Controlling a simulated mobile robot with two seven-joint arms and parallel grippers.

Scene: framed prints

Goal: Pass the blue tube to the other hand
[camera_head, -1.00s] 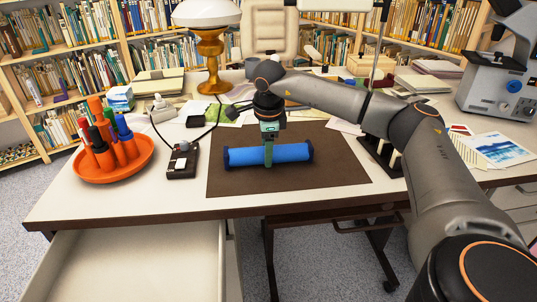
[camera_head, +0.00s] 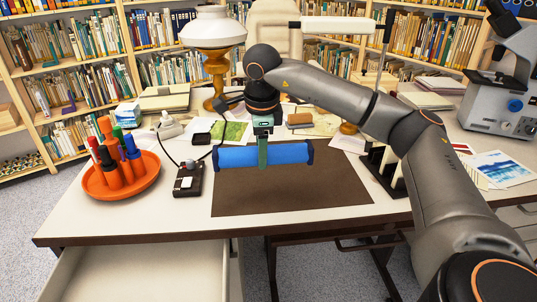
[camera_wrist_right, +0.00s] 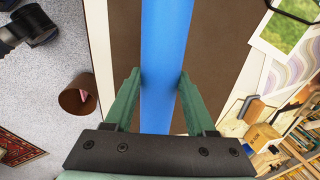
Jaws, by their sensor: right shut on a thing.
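The blue tube (camera_head: 236,157) has dark end caps and lies level, left to right, in the air above the brown desk mat (camera_head: 290,195). My right gripper (camera_head: 263,152) reaches down from above and is shut on the tube near its middle. In the right wrist view the tube (camera_wrist_right: 166,40) runs between the two green fingers (camera_wrist_right: 158,95), with the mat below it. My left gripper is in neither view.
An orange dish (camera_head: 125,184) with several upright markers stands at the desk's left. A small black box (camera_head: 188,180) with a cable sits beside the mat. A lamp (camera_head: 215,62) stands behind, a microscope (camera_head: 505,95) at right. An open drawer (camera_head: 140,272) juts out below.

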